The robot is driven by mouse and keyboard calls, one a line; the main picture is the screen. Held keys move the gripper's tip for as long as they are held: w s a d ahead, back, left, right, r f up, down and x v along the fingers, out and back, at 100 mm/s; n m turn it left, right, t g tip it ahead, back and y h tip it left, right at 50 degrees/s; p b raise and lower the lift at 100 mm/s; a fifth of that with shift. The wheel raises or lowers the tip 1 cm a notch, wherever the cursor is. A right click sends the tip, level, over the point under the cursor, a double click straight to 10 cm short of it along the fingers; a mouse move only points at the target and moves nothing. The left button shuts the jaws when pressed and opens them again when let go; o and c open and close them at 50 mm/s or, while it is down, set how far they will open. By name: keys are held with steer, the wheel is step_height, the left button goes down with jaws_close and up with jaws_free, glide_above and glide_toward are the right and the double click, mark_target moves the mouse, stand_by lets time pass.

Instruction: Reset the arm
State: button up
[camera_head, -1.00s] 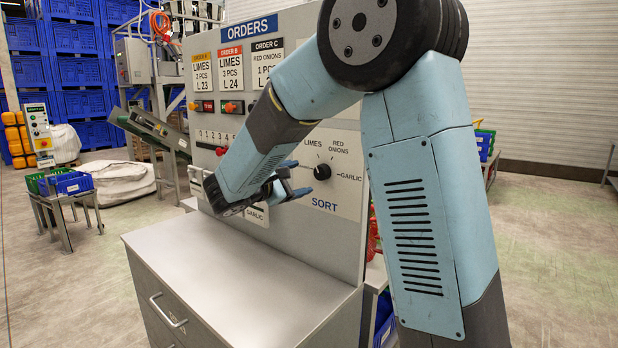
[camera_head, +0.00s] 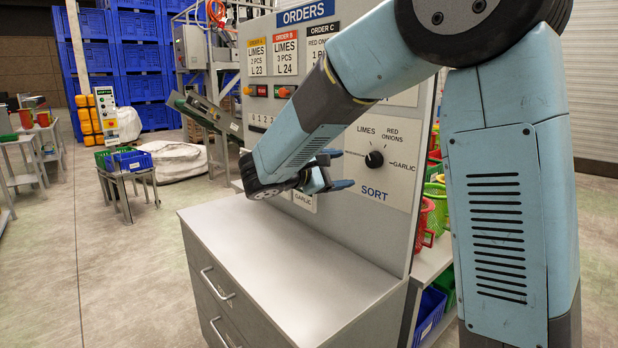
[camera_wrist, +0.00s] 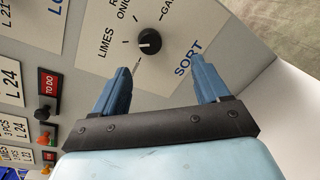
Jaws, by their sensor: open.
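My arm is bent, with its blue links crossing the right half of the head view. My gripper (camera_head: 334,171) is in front of the grey orders panel (camera_head: 412,232), near the sort plate (camera_head: 372,178). In the wrist view my gripper (camera_wrist: 160,90) has its two blue fingers spread apart with nothing between them. The black sort knob (camera_wrist: 149,41) lies beyond the fingertips, apart from them. The knob also shows in the head view (camera_head: 374,159), just right of the fingers.
A grey cabinet (camera_head: 285,262) with drawers stands below the panel, its top bare. Red and green baskets (camera_head: 434,205) are behind the panel at right. A small stand with green and blue crates (camera_head: 128,161) is at left. Open floor lies at the left front.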

steer(key=s+d+f+m+g+y, duration=0.1)
steer(key=s+d+m+g+y, duration=0.4)
steer(key=s+d, duration=0.75)
steer(key=s+a+f+m+t+y, duration=0.1)
steer(key=s+f+m+y, duration=0.1)
steer(key=s+m+y, duration=0.7)
steer(key=shift+s+a+f+t, duration=0.15)
steer(key=shift+s+a+t, duration=0.2)
steer(key=shift+s, duration=3.3)
